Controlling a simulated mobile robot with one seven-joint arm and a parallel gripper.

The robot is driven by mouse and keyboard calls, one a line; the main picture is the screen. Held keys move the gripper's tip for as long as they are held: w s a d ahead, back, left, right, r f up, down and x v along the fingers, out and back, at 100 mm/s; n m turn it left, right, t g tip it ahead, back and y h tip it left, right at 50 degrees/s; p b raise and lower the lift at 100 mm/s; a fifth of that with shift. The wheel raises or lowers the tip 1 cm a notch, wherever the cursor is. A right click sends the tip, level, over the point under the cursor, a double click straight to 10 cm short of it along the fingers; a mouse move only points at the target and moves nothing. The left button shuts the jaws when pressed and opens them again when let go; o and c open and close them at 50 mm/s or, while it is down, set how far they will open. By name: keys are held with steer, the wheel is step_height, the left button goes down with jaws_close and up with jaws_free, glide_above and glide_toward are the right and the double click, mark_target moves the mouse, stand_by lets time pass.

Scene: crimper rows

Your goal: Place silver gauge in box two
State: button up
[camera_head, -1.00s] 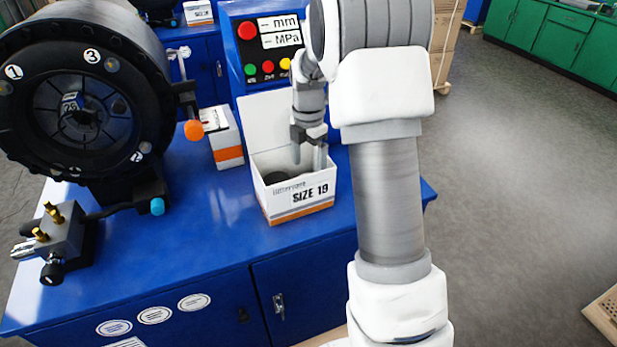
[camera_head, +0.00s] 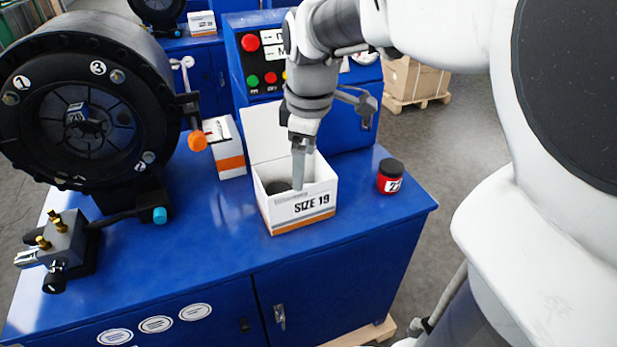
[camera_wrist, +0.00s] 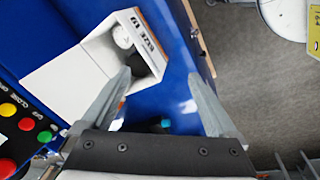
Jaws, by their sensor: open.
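An open white box marked SIZE 19 (camera_head: 301,205) stands on the blue bench, its lid raised behind. A dark round thing (camera_head: 279,187) lies inside it. The wrist view shows the box (camera_wrist: 155,57) with a pale round thing (camera_wrist: 122,36) in it; I cannot tell whether this is the silver gauge. No box is readably marked two. My gripper (camera_head: 298,180) appears over the box opening, pointing down.
A closed white and orange box (camera_head: 226,146) stands left of the open one. A red jar with a black lid (camera_head: 390,177) stands to its right. A large black crimper (camera_head: 85,110) fills the left. A control panel (camera_head: 262,55) is behind.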

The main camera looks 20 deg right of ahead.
steer(key=s+a+r+m+t, duration=0.1)
steer(key=s+a+m, duration=0.1)
steer(key=s+m, duration=0.3)
steer(key=s+a+r+m+t+p, duration=0.1)
steer(key=s+a+m+t, duration=0.1)
steer(key=s+m, duration=0.4)
steer(key=s, duration=0.2)
steer(key=shift+s+r, duration=0.25)
steer(key=shift+s, duration=0.15)
